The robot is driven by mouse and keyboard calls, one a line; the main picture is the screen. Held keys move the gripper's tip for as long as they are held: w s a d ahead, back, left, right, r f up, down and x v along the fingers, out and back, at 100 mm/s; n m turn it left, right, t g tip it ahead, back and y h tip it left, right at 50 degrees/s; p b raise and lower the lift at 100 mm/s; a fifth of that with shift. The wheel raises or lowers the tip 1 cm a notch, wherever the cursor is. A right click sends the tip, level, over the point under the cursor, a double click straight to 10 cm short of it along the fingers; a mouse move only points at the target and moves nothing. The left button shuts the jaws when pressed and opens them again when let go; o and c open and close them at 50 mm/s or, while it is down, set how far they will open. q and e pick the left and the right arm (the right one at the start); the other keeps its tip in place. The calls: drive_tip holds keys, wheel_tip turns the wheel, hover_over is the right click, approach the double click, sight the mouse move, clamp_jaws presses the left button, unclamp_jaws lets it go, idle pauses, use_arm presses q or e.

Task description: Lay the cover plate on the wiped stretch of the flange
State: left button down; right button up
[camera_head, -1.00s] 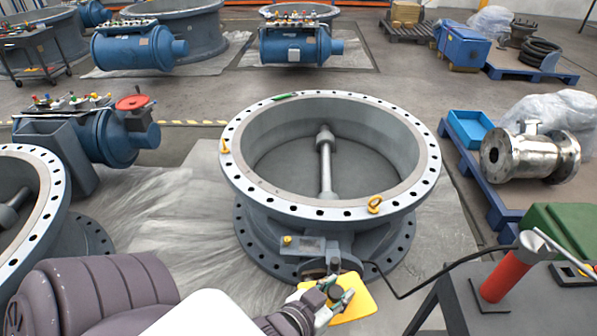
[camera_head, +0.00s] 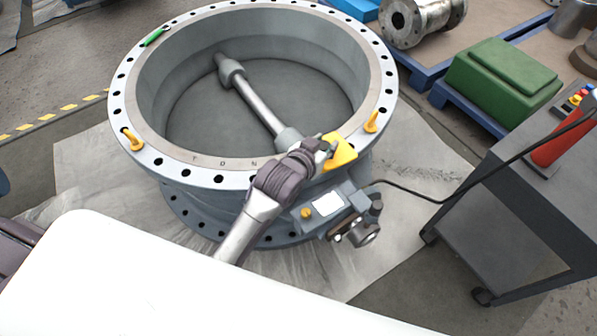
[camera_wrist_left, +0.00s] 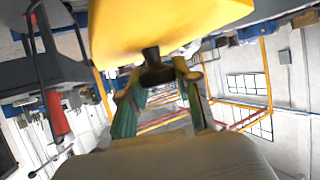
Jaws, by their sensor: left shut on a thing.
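The yellow cover plate (camera_head: 341,153) is at the front right part of the valve's flange (camera_head: 200,173). My left gripper (camera_head: 323,149) is beside it, at its left edge. In the left wrist view my left gripper (camera_wrist_left: 155,72) is shut on the dark knob of the plate (camera_wrist_left: 165,25), with a finger at each side. The plate fills the top of that view. The flange is a pale ring with dark bolt holes. My gripper and wrist hide part of it, and I cannot tell whether the plate touches it. My right gripper is not in view.
Yellow lifting eyes stand on the flange at front left (camera_head: 132,139) and right (camera_head: 371,121). A green tool (camera_head: 154,37) lies on its far left. An actuator box (camera_head: 328,204) juts out below the flange. A dark cart (camera_head: 530,190) stands at right, with a cable running to the valve.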

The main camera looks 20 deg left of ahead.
use_arm(q)
drive_tip(key=w+d+f+h+b, duration=0.1)
drive_tip(key=w+f+b, duration=0.15)
drive_tip(key=w, duration=0.35)
drive_tip(key=w+d+f+b, duration=0.1)
drive_tip(key=w+b, duration=0.2)
drive_tip(key=w, duration=0.3)
drive_tip(key=shift+m, duration=0.4)
drive_tip(key=s+a+f, duration=0.1)
drive_tip(key=s+a, duration=0.1)
drive_tip(key=s+a+f, duration=0.2)
drive_tip(key=a, duration=0.1)
drive_tip(key=s+a+f, duration=0.2)
drive_tip(key=a, duration=0.1)
drive_tip(key=shift+s+f+b, duration=0.2)
drive_tip(key=shift+s+b, duration=0.05)
drive_tip(key=shift+b, duration=0.1)
drive_tip(key=shift+s+a+f, duration=0.3)
drive_tip(key=shift+s+a, duration=0.05)
drive_tip(key=shift+f+b, duration=0.7)
drive_tip(key=shift+f, duration=1.2)
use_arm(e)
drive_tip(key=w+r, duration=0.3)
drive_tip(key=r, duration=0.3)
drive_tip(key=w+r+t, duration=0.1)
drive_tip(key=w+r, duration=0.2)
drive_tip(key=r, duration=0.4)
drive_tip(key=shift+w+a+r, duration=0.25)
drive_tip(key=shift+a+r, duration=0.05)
